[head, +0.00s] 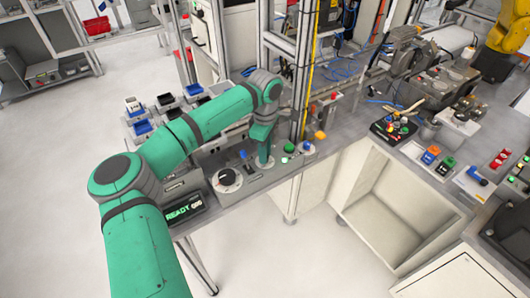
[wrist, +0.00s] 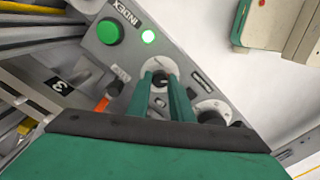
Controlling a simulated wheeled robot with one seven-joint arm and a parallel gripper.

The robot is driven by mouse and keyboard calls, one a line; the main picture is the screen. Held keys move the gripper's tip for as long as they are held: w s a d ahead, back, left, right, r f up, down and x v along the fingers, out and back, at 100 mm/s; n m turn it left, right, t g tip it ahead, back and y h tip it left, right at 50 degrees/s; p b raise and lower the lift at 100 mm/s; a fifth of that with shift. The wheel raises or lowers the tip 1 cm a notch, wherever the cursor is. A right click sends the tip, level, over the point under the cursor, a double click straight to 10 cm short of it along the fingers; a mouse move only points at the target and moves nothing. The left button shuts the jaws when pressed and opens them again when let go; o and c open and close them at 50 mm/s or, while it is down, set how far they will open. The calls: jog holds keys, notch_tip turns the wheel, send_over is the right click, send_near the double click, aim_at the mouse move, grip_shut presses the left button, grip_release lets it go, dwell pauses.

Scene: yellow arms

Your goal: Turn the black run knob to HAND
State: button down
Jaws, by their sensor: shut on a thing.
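My gripper (head: 264,158) reaches down to a grey control panel (head: 262,180) at the table's front edge. In the wrist view, the two green fingers (wrist: 160,82) are closed on either side of a black knob (wrist: 160,76), which sits on a pale round plate. The fingers hide part of that knob and plate, so its pointer direction and markings cannot be read. In the head view the arm hides the knob.
A green button (wrist: 109,32) labelled INDEX and a lit green lamp (wrist: 148,36) are beyond. A READY display (head: 185,210) stands left of the panel.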

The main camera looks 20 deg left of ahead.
jog(key=n, duration=0.8)
jog(key=shift+r+n, duration=0.1)
jog(key=shift+n, duration=0.2)
jog(key=n, duration=0.4)
jog(key=shift+n, duration=2.5)
jog(key=c, duration=1.6)
grip_release()
jog(key=shift+o, duration=0.2)
